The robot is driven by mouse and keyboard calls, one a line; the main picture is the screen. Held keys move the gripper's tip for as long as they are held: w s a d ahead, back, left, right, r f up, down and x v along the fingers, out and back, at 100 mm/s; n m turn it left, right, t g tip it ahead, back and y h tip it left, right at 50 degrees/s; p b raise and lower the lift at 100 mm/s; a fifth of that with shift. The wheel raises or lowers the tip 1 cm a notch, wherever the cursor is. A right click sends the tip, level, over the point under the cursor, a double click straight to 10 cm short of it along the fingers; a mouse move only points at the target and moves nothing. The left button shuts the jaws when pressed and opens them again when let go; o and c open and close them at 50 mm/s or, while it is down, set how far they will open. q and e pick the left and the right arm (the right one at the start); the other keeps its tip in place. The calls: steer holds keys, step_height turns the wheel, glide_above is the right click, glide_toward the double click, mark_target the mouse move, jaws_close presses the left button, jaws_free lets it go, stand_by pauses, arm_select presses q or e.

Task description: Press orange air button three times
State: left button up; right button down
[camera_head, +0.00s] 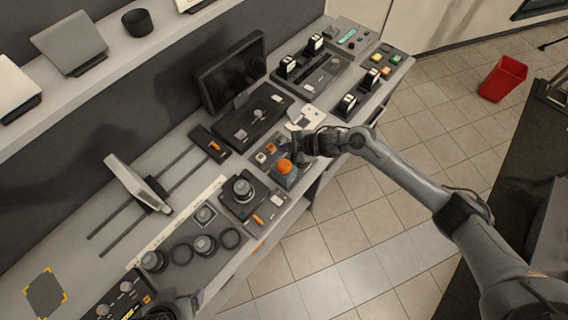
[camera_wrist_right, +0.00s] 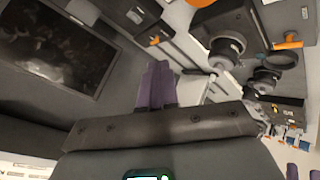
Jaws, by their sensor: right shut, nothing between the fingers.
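The orange air button (camera_head: 284,167) is a domed orange cap on a grey box near the front edge of the console. My right gripper (camera_head: 298,146) is just behind and slightly right of the cap in the head view; whether it touches the button is unclear. In the right wrist view its purple fingers (camera_wrist_right: 158,85) are together with nothing between them. I cannot tell the orange button for sure in that view. A dark part of what looks like my left gripper (camera_head: 176,306) shows at the bottom edge of the head view; its fingers cannot be made out.
A dark round knob unit (camera_head: 243,187) stands left of the button. A monitor (camera_head: 230,73) stands at the back, and slider rails (camera_head: 150,185) lie at left. Switch panels (camera_head: 345,100) fill the right end. A red bin (camera_head: 503,78) stands on the open tiled floor.

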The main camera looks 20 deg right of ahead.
steer(key=b, duration=0.5)
glide_above(286, 165)
step_height(286, 165, down, 6)
steer(key=shift+f, duration=0.1)
steer(key=shift+f+b, duration=0.85)
steer(key=shift+f, duration=0.15)
stand_by(0.4)
stand_by(0.6)
steer(key=shift+f, duration=0.4)
stand_by(0.4)
